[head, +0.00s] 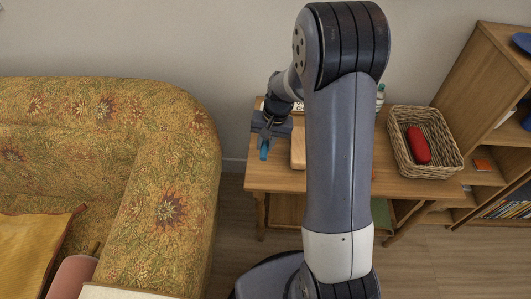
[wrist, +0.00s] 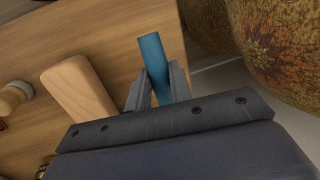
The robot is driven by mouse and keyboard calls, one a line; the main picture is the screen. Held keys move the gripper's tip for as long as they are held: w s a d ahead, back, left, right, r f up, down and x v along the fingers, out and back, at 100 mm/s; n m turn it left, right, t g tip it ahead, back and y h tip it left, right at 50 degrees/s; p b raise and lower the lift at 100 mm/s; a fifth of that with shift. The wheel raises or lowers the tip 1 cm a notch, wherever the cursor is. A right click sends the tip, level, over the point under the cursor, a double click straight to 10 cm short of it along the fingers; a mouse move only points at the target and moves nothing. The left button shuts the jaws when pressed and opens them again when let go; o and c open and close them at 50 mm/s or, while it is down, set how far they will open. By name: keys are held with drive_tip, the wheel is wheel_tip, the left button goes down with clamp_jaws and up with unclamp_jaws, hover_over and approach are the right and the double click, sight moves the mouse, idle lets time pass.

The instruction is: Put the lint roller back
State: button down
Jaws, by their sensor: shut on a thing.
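My gripper (wrist: 160,84) is shut on a slim blue thing (wrist: 153,55), which sticks out beyond the fingertips. It may be the lint roller's handle, but its rest is hidden and I cannot tell for sure. In the head view my gripper (head: 267,135) is at the left end of the wooden table (head: 280,182), and the blue thing (head: 264,150) points down from it near the table's left edge. Whether it touches the tabletop I cannot tell. No other lint roller can be made out.
A pale wooden block (head: 298,148) lies right of the gripper and shows in the wrist view (wrist: 78,90). A wicker basket (head: 440,168) holding a red case (head: 417,145) stands at the table's right. A flowered sofa (head: 165,190) is left; a shelf unit (head: 480,70) is right.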

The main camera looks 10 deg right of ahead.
sight(266, 152)
drive_tip(key=shift+d+b+x, duration=0.25)
drive_tip(key=shift+x, duration=0.85)
drive_tip(key=shift+d+b+x, duration=0.2)
drive_tip(key=shift+d+x, duration=0.05)
drive_tip(key=shift+x, duration=0.9)
drive_tip(key=shift+f, duration=0.15)
drive_tip(key=shift+f, duration=0.25)
drive_tip(key=c, duration=1.4)
unclamp_jaws()
drive_tip(key=shift+s, duration=0.1)
drive_tip(key=shift+o, duration=0.6)
drive_tip(key=shift+f, duration=0.1)
drive_tip(key=shift+s, duration=0.1)
drive_tip(key=p+v, duration=0.2)
drive_tip(key=v, duration=1)
drive_tip(key=shift+r, duration=0.4)
drive_tip(key=shift+f, duration=0.15)
